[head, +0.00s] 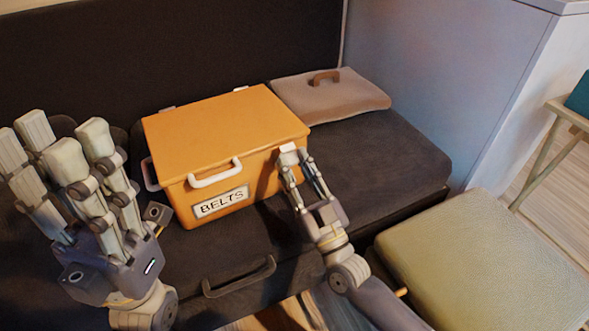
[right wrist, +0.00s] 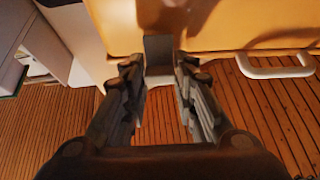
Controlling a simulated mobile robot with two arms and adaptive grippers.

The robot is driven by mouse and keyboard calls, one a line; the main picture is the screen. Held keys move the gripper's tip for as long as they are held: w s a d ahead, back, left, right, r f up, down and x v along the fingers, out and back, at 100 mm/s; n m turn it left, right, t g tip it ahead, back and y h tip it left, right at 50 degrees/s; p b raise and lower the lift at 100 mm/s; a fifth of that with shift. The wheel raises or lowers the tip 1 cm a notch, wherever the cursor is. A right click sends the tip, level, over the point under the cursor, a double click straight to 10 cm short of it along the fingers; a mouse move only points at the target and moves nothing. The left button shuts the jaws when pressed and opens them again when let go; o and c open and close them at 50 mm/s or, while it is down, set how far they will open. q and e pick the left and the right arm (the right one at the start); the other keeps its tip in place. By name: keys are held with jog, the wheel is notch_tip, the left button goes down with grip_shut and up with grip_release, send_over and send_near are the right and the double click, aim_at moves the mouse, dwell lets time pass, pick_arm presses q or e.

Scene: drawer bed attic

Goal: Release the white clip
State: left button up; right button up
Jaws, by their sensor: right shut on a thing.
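An orange lidded box (head: 217,130) with a "BELTS" label (head: 221,202) sits on the dark seat. The white clip (head: 288,148) is at the lid's edge on the box's front, near the right corner. It looks grey and shaded in the right wrist view (right wrist: 158,50). My right gripper (head: 296,160) is shut on the clip, its fingertips at the box front. The fingertips partly cover the clip, so I cannot tell whether it is fastened. My left gripper (head: 72,150) is at the left, fingers raised and spread, empty and apart from the box.
The box has a white front handle (head: 215,174). A brown folded item with a handle (head: 332,92) lies on the seat behind and right. A dark drawer handle (head: 240,279) is below the seat. A green cushioned stool (head: 480,260) stands at the right.

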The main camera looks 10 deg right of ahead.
jog(key=o, duration=1.1)
jog(key=v, duration=1.2)
